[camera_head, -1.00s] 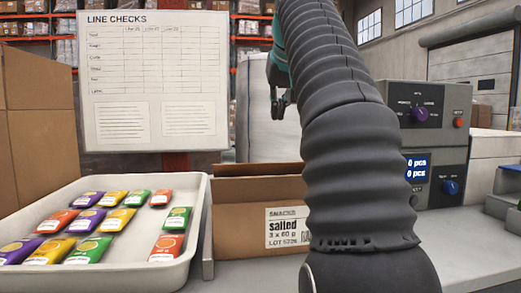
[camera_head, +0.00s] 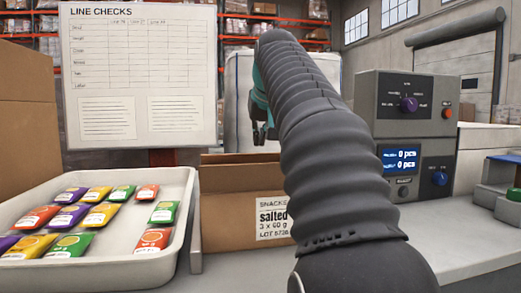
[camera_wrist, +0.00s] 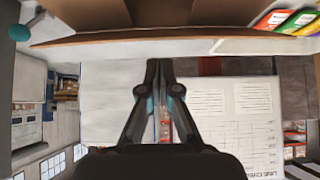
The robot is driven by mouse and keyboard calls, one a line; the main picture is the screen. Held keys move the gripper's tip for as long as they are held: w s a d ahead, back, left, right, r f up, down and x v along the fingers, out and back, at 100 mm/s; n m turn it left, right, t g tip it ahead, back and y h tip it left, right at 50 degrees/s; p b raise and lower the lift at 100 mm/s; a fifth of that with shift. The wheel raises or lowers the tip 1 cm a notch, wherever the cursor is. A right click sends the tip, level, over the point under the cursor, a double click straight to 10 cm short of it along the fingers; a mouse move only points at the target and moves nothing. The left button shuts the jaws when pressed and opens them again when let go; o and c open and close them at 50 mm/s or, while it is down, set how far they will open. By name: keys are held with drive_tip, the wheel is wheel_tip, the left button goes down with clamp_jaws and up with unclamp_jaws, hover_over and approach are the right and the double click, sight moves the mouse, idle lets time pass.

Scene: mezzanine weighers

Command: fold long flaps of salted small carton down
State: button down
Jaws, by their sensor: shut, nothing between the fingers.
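The salted small carton (camera_head: 228,215) stands on the bench in the head view, with a white label reading "salted" on its near side. A brown flap (camera_head: 230,158) shows along its far upper edge. My arm hides the carton's right part, and its inside is hidden. My gripper (camera_head: 262,138) is above and behind the carton, partly behind my arm. In the wrist view my gripper (camera_wrist: 158,62) has its fingertips together with nothing between them. The carton's brown edge (camera_wrist: 120,38) crosses the top of that view, apart from the fingertips.
A white tray (camera_head: 180,225) of colourful snack packets stands left of the carton. A weigher with displays (camera_head: 410,140) stands to the right. A line checks board (camera_head: 140,75) stands behind. A large brown box (camera_head: 25,110) is at far left.

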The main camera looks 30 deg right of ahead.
drive_tip(key=shift+s+a+f, duration=0.1)
drive_tip(key=shift+s+f, duration=0.25)
drive_tip(key=shift+f, duration=0.4)
drive_tip(key=shift+s+a+f+b, duration=0.2)
drive_tip(key=shift+s+f+b, duration=0.55)
drive_tip(key=shift+f, duration=0.35)
drive_tip(key=shift+r, duration=0.2)
